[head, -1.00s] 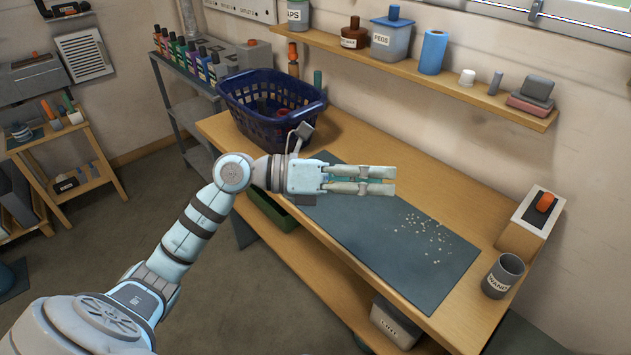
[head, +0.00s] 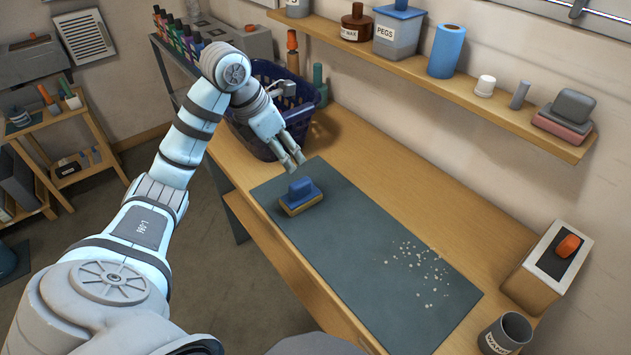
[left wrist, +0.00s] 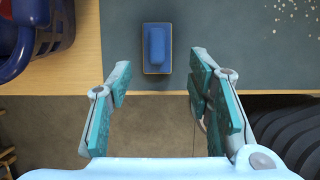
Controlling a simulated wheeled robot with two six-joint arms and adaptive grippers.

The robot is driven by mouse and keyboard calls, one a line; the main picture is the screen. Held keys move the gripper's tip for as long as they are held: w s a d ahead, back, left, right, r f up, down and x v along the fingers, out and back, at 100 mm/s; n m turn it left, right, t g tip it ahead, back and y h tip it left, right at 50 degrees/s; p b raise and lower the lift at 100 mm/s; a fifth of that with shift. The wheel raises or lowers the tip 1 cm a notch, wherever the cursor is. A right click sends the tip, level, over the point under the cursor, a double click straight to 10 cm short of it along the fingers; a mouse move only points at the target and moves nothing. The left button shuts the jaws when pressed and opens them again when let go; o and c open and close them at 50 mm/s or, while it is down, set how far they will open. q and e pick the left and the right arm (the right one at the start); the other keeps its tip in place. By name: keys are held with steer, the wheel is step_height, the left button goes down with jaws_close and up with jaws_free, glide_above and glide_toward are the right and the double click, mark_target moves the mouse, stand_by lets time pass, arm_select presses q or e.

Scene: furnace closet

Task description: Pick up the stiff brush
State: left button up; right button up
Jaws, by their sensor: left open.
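The stiff brush (head: 301,197) has a blue handle on a blue block with a tan lower edge. It lies on the dark grey mat (head: 350,245), near the mat's far left end. In the left wrist view the brush (left wrist: 157,48) shows beyond and between my fingertips. My left gripper (head: 291,159) is open and empty, above the mat's back left edge and pointing down toward the bench. It also shows in the left wrist view (left wrist: 159,80), with its fingers wide apart and not touching the brush. My right gripper is out of view.
A blue basket (head: 268,135) stands behind my left gripper on the wooden bench. Pale crumbs (head: 420,275) lie on the mat's right part. A box with an orange knob (head: 540,275) and a grey cup (head: 505,335) stand at the right. A shelf (head: 440,85) runs above.

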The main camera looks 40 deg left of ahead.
mark_target(298, 182)
arm_select(q)
steer(key=b+x, duration=0.2)
steer(key=x, duration=0.1)
steer(key=shift+f, duration=0.15)
steer(key=f, duration=0.3)
steer(key=shift+w+d+f, duration=0.1)
steer(key=shift+d, duration=0.15)
steer(key=x, duration=0.7)
steer(key=shift+w+a+f+b, duration=0.15)
steer(key=shift+a+f+b, duration=0.05)
steer(key=shift+a+b, duration=0.2)
steer(key=shift+r, duration=0.1)
jaws_close()
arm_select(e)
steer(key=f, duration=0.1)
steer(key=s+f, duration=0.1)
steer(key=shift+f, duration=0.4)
